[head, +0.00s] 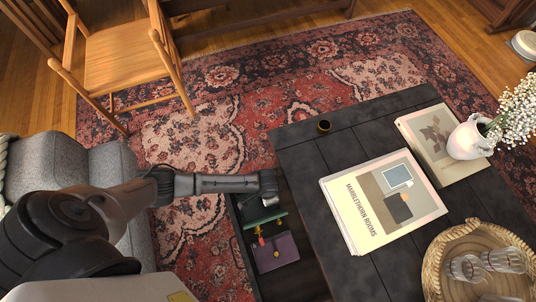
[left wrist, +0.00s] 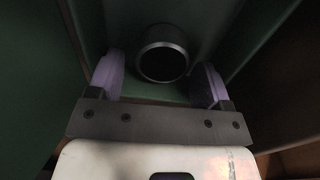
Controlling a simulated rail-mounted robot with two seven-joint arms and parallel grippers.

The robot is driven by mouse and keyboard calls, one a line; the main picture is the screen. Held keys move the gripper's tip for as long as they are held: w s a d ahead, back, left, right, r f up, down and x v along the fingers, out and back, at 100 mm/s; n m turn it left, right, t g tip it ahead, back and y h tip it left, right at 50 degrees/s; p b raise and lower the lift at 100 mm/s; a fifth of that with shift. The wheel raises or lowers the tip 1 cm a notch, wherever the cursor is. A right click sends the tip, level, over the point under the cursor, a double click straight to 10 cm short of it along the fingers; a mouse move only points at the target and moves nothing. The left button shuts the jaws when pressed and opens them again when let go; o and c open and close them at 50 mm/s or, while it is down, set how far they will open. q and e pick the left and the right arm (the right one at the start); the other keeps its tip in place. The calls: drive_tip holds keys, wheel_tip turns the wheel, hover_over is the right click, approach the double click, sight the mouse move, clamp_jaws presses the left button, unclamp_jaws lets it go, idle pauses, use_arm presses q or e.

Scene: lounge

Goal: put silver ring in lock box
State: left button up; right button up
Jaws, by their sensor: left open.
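A dark silver ring (left wrist: 162,54) shows in the left wrist view, with its round opening facing the camera. It is between the purple-padded fingers of my left gripper (left wrist: 158,82), with gaps on both sides. Dark green surfaces surround it, and a green strip lies just behind it. In the head view my left gripper (head: 269,195) is over the open drawer (head: 246,262), at its far end, with a green item (head: 265,220) just below it. I cannot tell for sure which item is the lock box. The ring is not clear in the head view. My right gripper is not in view.
The drawer also holds a purple item (head: 275,252) and small colored things. A wooden chair (head: 110,60) stands behind.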

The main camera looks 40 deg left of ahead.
use_arm(q)
wheel_tip(320, 180, up, 11)
drive_tip(key=p, duration=0.6)
drive_tip(key=shift+r, duration=0.15)
drive_tip(key=shift+a, duration=0.1)
